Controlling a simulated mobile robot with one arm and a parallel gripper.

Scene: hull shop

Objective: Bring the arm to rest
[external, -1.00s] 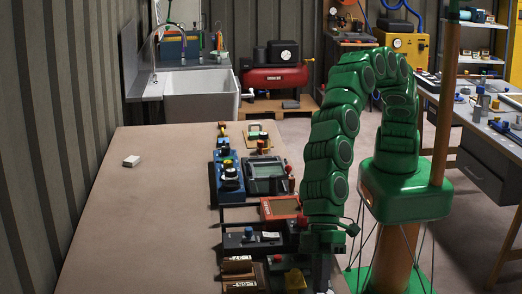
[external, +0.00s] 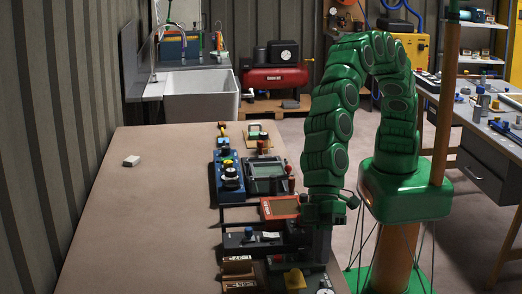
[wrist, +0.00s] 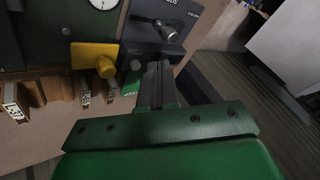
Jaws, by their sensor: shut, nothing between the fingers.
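My gripper (external: 321,252) points down at the front right edge of the brown bench (external: 140,215). Its fingers are together with nothing between them. In the wrist view my gripper (wrist: 153,72) is shut in front of a dark block with a silver lever (wrist: 166,30). A yellow knob (wrist: 96,58) sits to the left of the fingers; it also shows in the external view (external: 294,279). My arm is bent in an arch above the bench's right side. I cannot tell whether the fingertips touch the dark block.
A small white block (external: 131,161) lies left. The bench's left half is mostly clear.

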